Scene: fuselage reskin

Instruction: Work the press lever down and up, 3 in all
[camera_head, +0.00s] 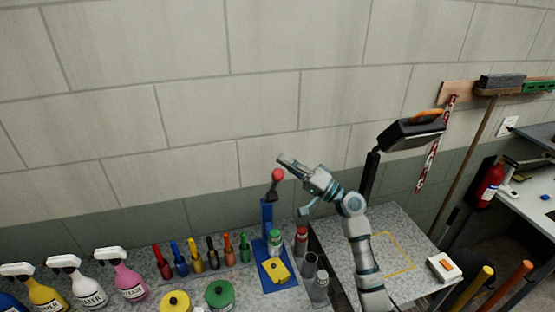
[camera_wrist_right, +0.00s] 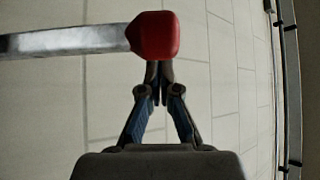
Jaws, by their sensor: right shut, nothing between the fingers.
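The press is a blue stand (camera_head: 267,222) on the speckled bench, and its lever points up, ending in a red knob (camera_head: 278,174). My right gripper (camera_head: 281,158) is shut and empty, with its fingertips just above the knob. In the right wrist view the red knob (camera_wrist_right: 153,35) sits at the end of a grey metal lever (camera_wrist_right: 65,42). The shut fingers (camera_wrist_right: 153,75) reach the knob's edge there and partly pass behind it; I cannot tell whether they touch. A yellow block (camera_head: 276,270) lies on the blue press base. My left gripper is not in view.
Several coloured-handled tools (camera_head: 203,256) stand in a row left of the press. Small bottles (camera_head: 302,240) stand right of the press. A yellow outlined area (camera_head: 398,247) on the right bench is clear.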

